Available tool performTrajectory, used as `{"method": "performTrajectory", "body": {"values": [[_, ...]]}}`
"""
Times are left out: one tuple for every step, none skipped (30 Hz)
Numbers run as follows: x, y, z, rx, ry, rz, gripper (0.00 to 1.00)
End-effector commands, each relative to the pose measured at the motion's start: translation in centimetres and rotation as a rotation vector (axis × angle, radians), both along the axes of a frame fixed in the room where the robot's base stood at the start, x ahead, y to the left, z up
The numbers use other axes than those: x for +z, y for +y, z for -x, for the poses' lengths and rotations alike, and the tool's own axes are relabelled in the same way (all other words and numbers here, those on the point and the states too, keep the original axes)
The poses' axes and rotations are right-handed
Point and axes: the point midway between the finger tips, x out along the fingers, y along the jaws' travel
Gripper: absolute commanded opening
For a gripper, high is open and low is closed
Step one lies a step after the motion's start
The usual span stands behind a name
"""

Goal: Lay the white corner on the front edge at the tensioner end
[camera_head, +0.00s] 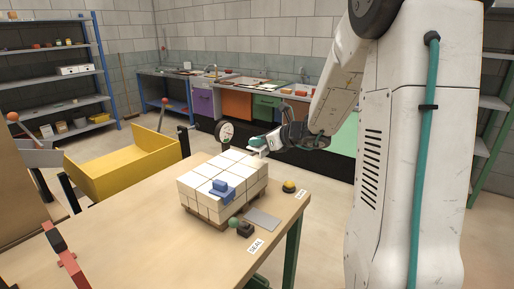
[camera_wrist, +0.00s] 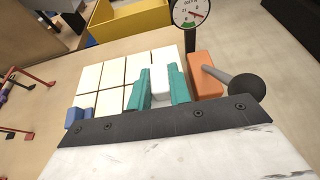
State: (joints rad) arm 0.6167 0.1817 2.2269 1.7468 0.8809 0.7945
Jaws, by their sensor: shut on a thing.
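My gripper (camera_head: 259,142) is above the back right side of the stack of pale bricks (camera_head: 224,183) in the head view. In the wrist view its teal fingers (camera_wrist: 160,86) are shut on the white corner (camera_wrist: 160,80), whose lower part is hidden. The corner also shows as a small white piece (camera_head: 257,151) under the fingers in the head view. The brick stack (camera_wrist: 106,78) lies beyond and left of the fingers in the wrist view. A blue corner (camera_head: 221,189) sits on the stack's near edge; it also shows at the left in the wrist view (camera_wrist: 74,117).
An orange block (camera_wrist: 205,76) with a rod and dark ball (camera_wrist: 247,88) is close right of my fingers. A dial gauge (camera_head: 225,131) stands behind the stack. The table's left (camera_head: 125,228) is mostly clear.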

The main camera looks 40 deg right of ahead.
Motion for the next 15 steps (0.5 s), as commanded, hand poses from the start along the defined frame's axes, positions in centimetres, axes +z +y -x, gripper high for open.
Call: {"method": "performTrajectory", "body": {"values": [[-0.1, 0.0, -0.1, 0.002, 0.0, -0.001, 0.0], [-0.3, 0.1, -0.1, 0.004, 0.001, -0.001, 0.0], [-0.8, 0.1, -0.2, 0.004, 0.003, -0.002, 0.0], [-1.2, 0.1, -0.2, 0.004, 0.003, -0.002, 0.0], [-1.6, 0.1, -0.2, 0.004, 0.003, -0.003, 0.0], [-2.3, 0.1, -0.2, 0.004, 0.003, -0.003, 0.0], [-2.7, 0.1, -0.2, 0.004, 0.003, -0.003, 0.0], [-3.0, 0.1, -0.1, 0.004, 0.003, -0.002, 0.0], [-3.3, 0.1, -0.1, 0.003, 0.002, -0.002, 0.0], [-3.5, 0.1, -0.1, 0.002, 0.002, -0.002, 0.0], [-3.6, 0.1, -0.1, 0.003, 0.001, -0.001, 0.0], [-3.6, 0.0, -0.1, 0.003, 0.001, 0.0, 0.0], [-3.6, 0.0, -0.1, 0.002, 0.0, 0.0, 0.0], [-3.6, 0.0, -0.1, 0.003, 0.0, 0.001, 0.0], [-3.6, 0.0, -0.1, 0.003, 0.0, 0.001, 0.0]]}}
